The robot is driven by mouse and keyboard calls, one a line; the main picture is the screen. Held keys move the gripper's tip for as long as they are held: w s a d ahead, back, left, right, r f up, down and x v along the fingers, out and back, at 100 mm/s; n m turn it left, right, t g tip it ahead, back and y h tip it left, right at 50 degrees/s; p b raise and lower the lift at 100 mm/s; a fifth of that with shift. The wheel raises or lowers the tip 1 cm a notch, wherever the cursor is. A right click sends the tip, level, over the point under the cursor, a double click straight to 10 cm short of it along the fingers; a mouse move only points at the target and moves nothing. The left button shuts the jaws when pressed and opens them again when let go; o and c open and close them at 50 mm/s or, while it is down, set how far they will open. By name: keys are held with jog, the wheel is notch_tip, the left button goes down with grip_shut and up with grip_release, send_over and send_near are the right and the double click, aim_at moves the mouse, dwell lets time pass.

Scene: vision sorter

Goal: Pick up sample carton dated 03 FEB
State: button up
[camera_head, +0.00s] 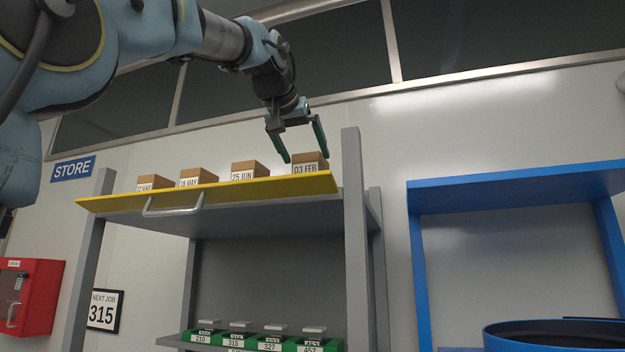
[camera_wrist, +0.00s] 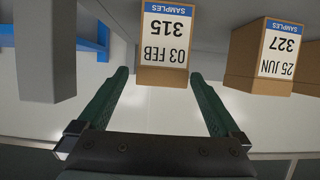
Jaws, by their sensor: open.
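The sample carton dated 03 FEB (camera_head: 308,164) is a brown box at the right end of a row of cartons on the yellow-edged shelf. In the wrist view the 03 FEB carton (camera_wrist: 165,42) shows upside down, its label reading 315. My gripper (camera_head: 299,145) is open and empty just above and around the carton in the head view. In the wrist view my gripper's green fingers (camera_wrist: 157,76) point toward the carton, which appears between and beyond their tips. Contact with the carton cannot be told.
The 25 JUN carton (camera_head: 250,171) stands to the left, with two more cartons further left. A grey post (camera_head: 355,230) rises just right of the 03 FEB carton. The yellow shelf edge (camera_head: 230,192) runs in front. Green bins stand below, and a blue frame (camera_head: 510,188) is at the right.

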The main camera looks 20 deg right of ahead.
jog(key=shift+f+p+x, duration=0.2)
jog(key=shift+p+x, duration=1.05)
jog(key=shift+x, duration=2.3)
jog(key=shift+a, duration=0.25)
jog(key=shift+c, duration=0.2)
jog(key=c, duration=1.5)
jog(key=shift+r, duration=0.1)
grip_shut()
